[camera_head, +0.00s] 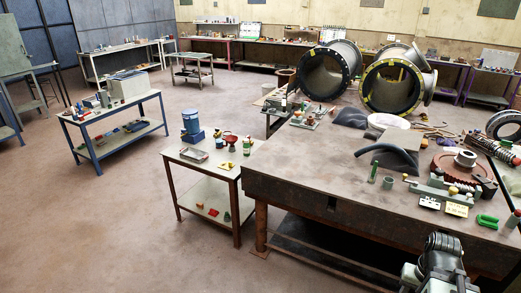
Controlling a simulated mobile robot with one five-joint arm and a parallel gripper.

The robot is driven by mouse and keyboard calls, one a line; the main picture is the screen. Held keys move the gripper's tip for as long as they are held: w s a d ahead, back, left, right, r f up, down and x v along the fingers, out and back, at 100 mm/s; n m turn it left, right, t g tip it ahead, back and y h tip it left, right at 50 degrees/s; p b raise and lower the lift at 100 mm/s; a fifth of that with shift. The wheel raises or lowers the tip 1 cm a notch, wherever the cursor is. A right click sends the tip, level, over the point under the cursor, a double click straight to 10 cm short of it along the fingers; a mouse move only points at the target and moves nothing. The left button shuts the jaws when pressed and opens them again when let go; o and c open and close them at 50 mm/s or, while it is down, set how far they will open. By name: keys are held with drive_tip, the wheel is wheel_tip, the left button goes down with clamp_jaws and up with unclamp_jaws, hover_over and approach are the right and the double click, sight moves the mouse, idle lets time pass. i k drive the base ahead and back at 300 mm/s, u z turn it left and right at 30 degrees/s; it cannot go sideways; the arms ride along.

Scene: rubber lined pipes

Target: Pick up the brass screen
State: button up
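I cannot make out a brass screen for certain at this size. Small items crowd the right part of the big grey workbench (300,175), among them a yellow slotted block (457,209), a white slotted block (429,203) and a small yellow ball (452,191). Part of my dark arm shows at the bottom right, in front of the bench's near edge. I see no gripper fingers, so whether they hold anything is hidden.
Two large flanged pipes (324,72) stand behind the bench. A curved dark hose (386,152), a green bottle (373,173), a red gear-like disc (462,167) and a green clamp-like piece (487,221) lie on it. A small table (200,168) stands left. Open floor (80,220) lies further left.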

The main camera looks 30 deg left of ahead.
sight(226, 165)
drive_tip(key=u, duration=1.1)
drive_tip(key=i, duration=3.2)
drive_tip(key=u, duration=3)
